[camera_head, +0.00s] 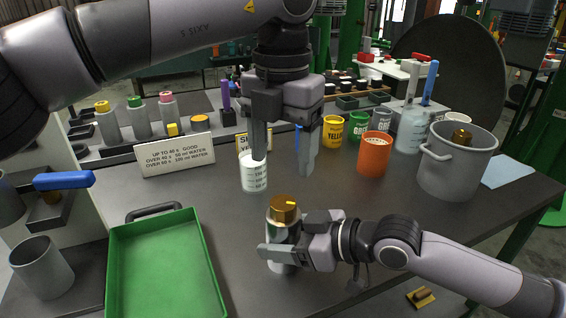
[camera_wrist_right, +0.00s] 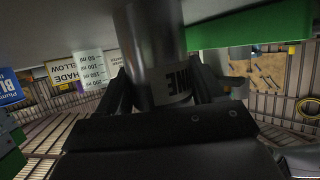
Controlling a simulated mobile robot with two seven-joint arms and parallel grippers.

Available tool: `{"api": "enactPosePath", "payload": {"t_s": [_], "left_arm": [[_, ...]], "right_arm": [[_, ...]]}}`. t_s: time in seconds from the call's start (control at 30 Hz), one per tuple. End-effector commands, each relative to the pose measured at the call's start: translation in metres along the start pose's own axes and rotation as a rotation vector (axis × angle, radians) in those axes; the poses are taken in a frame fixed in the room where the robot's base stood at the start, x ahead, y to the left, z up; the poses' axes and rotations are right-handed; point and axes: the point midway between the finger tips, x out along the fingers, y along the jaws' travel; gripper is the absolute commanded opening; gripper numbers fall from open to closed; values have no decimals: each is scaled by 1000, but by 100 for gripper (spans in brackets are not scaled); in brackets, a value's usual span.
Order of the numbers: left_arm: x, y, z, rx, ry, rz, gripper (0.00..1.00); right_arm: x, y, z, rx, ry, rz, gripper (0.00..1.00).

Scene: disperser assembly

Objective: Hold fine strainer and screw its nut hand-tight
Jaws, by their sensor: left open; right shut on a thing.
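The fine strainer (camera_head: 281,232) is a grey metal cylinder standing upright near the table's front middle. A brass nut (camera_head: 285,208) with a yellow mark sits on its top; how tight it is cannot be seen. My right gripper (camera_head: 278,252) comes in from the right and is shut around the strainer's body. In the right wrist view the strainer (camera_wrist_right: 155,45) shows as a dark cylinder between the fingers, with part of the lettering "FINE". My left gripper (camera_head: 283,165) points down, open and empty, above and behind the nut, apart from it.
A green tray (camera_head: 113,270) lies at the front left. A graduated beaker (camera_head: 254,178) stands behind the strainer, close to the left gripper's finger. An orange cup (camera_head: 374,158) and a large grey pot (camera_head: 462,165) stand at right. A sign (camera_head: 178,155) stands at left.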

Motion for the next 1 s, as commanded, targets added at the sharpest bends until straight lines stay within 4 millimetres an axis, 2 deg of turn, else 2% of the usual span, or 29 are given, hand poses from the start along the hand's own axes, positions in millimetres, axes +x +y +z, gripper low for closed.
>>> {"api": "enactPosePath", "payload": {"t_s": [0.33, 0.37, 0.43, 0.47, 0.8, 1.0], "left_arm": [[-1, 0, 0, 1, 0, 0, 70], [-1, 0, 0, 1, 0, 0, 70], [-1, 0, 0, 0, 0, 0, 70], [-1, 0, 0, 0, 0, 0, 70], [-1, 0, 0, 0, -1, 0, 70], [-1, 0, 0, 0, -1, 0, 70]], "right_arm": [[0, -1, 0, 0, 1, -2, 16], [0, -1, 0, 0, 1, -2, 71], [0, -1, 0, 0, 1, -2, 94], [0, -1, 0, 0, 1, -2, 97], [-2, 0, 0, 0, 1, 0, 97], [-24, 1, 1, 0, -1, 1, 97]]}}
